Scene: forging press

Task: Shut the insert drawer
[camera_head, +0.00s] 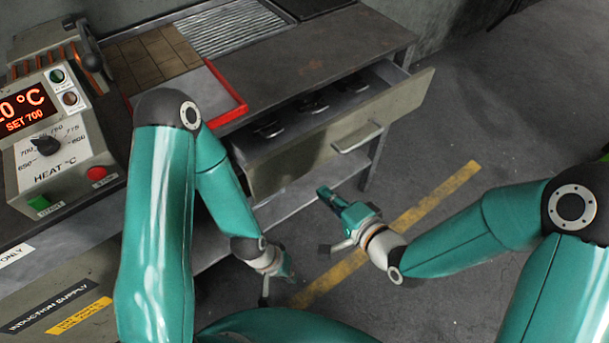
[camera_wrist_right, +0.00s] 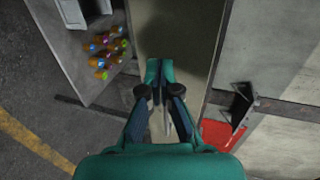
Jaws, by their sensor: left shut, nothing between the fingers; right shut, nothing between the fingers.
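The insert drawer (camera_head: 405,104) is pulled open from under the bench top in the head view. Its pale front panel carries a bar handle (camera_head: 357,138), and several dark inserts (camera_head: 312,104) lie inside. My right gripper (camera_head: 324,192) is shut and empty, in front of the drawer, below and left of the handle in the picture. In the right wrist view its closed fingertips (camera_wrist_right: 160,68) lie over a pale panel (camera_wrist_right: 172,35); contact cannot be told. My left gripper (camera_head: 265,297) is shut and empty, low in the picture, apart from the drawer; its fingertips are partly hard to make out.
The bench top (camera_head: 310,65) carries a red-edged tray (camera_head: 234,110) and a heater control box (camera_head: 50,125). My left arm crosses in front of the bench. The floor with a yellow stripe (camera_head: 436,200) is clear to the right. Small coloured pieces (camera_wrist_right: 105,52) show in the wrist view.

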